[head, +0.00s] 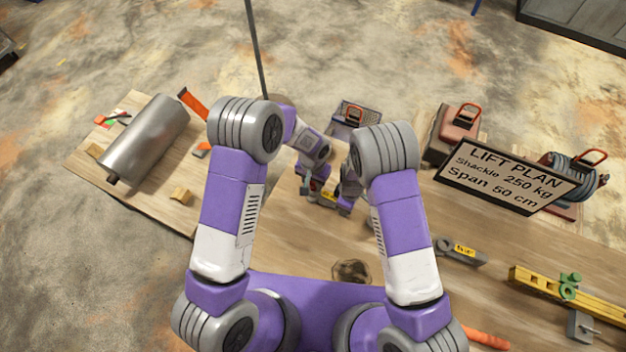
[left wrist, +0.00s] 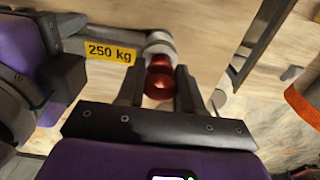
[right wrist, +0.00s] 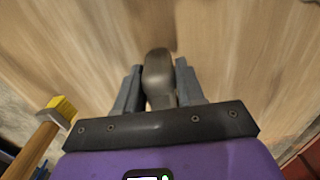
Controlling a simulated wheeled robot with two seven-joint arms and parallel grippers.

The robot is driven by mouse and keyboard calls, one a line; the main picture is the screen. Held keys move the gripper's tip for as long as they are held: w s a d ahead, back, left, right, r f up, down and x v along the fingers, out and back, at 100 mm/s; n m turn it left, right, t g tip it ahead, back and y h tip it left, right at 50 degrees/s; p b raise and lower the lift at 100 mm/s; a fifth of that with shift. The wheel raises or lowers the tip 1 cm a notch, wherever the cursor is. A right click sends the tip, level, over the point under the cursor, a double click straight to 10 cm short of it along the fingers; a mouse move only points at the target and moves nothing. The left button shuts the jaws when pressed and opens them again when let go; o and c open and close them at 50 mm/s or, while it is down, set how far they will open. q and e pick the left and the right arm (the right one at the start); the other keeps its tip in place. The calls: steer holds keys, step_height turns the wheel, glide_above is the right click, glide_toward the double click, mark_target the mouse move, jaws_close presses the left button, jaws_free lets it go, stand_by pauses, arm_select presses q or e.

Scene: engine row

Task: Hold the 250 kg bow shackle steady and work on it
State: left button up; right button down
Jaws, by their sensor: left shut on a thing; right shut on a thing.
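The 250 kg bow shackle is held between my two grippers and is largely hidden in the head view, where a small yellow tag (head: 328,196) shows. In the left wrist view its yellow "250 kg" tag (left wrist: 111,52) and grey body (left wrist: 160,44) show. My left gripper (left wrist: 160,84) is shut on the shackle's red pin (left wrist: 157,82). In the head view my left gripper (head: 308,183) is left of my right gripper (head: 346,196). My right gripper (right wrist: 158,85) is shut on a rounded grey part of the shackle (right wrist: 158,72).
A metal cylinder (head: 148,140) lies at the left. Another tagged grey shackle (head: 445,251) and a yellow beam (head: 545,283) lie at the right.

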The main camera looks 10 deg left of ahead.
arm_select(q)
steer(key=shift+f, duration=0.85)
steer(key=o, duration=1.2)
steer(key=shift+r, duration=0.1)
step_height(320, 180, up, 12)
steer(key=shift+f, duration=0.1)
arm_select(e)
steer(key=c, duration=0.6)
jaws_free()
